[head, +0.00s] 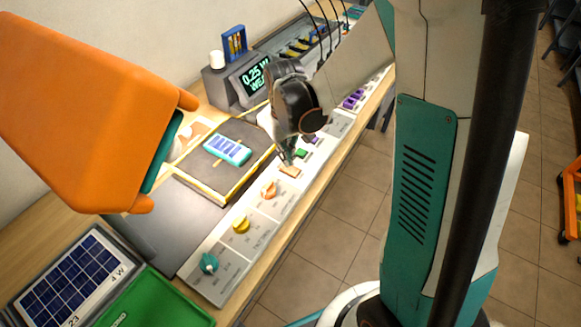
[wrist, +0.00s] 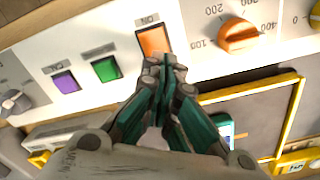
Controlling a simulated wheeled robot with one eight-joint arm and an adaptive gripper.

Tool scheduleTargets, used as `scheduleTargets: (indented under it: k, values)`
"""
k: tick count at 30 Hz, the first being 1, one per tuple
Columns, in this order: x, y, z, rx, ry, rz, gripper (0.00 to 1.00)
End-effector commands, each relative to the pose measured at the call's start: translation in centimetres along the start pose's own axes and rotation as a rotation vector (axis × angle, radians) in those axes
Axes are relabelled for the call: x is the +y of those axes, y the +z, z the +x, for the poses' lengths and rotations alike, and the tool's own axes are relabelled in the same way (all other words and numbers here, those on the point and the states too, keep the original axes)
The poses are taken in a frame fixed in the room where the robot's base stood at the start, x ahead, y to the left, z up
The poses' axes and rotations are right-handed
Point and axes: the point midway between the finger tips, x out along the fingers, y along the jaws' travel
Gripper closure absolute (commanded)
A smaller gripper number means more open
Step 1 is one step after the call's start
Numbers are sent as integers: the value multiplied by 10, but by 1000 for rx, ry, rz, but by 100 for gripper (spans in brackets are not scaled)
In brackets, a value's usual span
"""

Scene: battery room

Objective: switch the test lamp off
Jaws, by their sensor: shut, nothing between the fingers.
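My gripper (head: 286,160) is shut and empty, pointing down at the control strip. In the wrist view its closed fingertips (wrist: 164,66) are at the near edge of an orange rectangular switch (wrist: 154,42), which also shows in the head view (head: 290,172). I cannot tell whether they touch it. A green switch (wrist: 106,69) and a purple switch (wrist: 65,82) sit beside it, with ON marks above. A large orange hood (head: 75,105), perhaps the test lamp, stands at the left; whether it is lit is not clear.
A blue-white cell (head: 228,149) lies on a yellow-edged dark plate. A display (head: 254,80) reads 0.25 W. Orange (head: 269,189), yellow (head: 241,224) and teal (head: 208,263) knobs line the strip. A green tray (head: 155,302) and solar panel (head: 73,282) are nearer.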

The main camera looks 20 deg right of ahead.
Motion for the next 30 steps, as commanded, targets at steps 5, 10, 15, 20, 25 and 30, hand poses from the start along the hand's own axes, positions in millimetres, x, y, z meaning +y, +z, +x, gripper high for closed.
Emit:
scheduleTargets:
  k: [5, 10, 15, 20, 25, 30]
  values:
    - [0, 0, 0, 0, 0, 0, 100]
    - [0, 0, 0, 0, 0, 0, 100]
    - [0, 0, 0, 0, 0, 0, 100]
    - [0, 0, 2, 0, 0, 0, 100]
    - [0, 0, 5, 0, 0, 0, 100]
    - [0, 0, 7, 0, 0, 0, 100]
